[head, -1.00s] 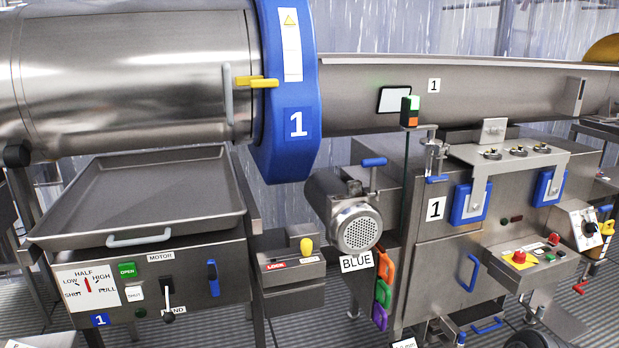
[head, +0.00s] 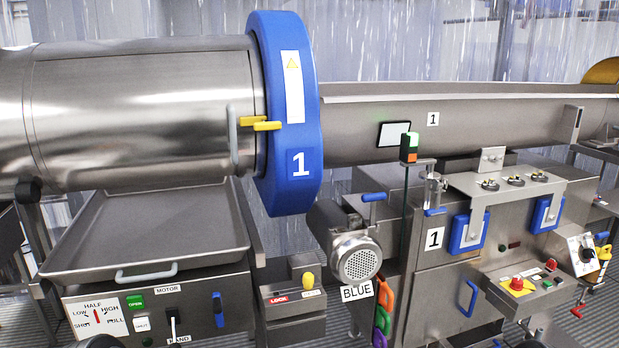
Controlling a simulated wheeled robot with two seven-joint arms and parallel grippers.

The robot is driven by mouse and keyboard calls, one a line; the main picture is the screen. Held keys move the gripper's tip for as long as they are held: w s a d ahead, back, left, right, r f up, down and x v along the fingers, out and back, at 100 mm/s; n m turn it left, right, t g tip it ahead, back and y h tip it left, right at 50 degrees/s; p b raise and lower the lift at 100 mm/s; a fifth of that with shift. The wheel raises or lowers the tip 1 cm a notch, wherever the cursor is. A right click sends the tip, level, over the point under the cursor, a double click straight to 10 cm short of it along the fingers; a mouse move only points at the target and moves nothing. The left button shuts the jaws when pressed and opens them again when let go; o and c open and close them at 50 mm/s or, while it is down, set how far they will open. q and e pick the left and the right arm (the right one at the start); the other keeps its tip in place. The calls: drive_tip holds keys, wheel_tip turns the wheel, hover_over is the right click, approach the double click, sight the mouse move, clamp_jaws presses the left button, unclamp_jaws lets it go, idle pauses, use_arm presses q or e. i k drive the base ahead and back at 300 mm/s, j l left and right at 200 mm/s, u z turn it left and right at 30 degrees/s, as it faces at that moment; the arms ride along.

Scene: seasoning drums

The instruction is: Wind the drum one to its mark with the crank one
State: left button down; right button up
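Drum one (head: 140,110) is a large steel cylinder at the upper left in the head view. Its blue end ring (head: 282,110) carries a white 1 and a white strip with a yellow triangle. Two yellow pointers (head: 254,122) sit at the ring's left edge, one on the drum side and one on the ring, slightly offset in height. A grey bar handle (head: 233,137) stands beside them. A blue-handled crank-like lever (head: 374,197) rises beside the motor (head: 350,245); I cannot tell whether it is crank one. Neither of my grippers is in view.
A steel tray (head: 145,272) lies below the drum, above a panel with a HALF dial (head: 96,316) and OPEN button (head: 135,301). A LOCK box (head: 292,290) stands right of it. A machine with a red button (head: 516,283) fills the right side.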

sight(218, 307)
drive_tip(key=u, duration=0.9)
drive_tip(key=i+j+z, duration=0.15)
drive_tip(key=j, duration=0.2)
drive_tip(key=i+j+z, duration=0.15)
drive_tip(key=j, duration=0.25)
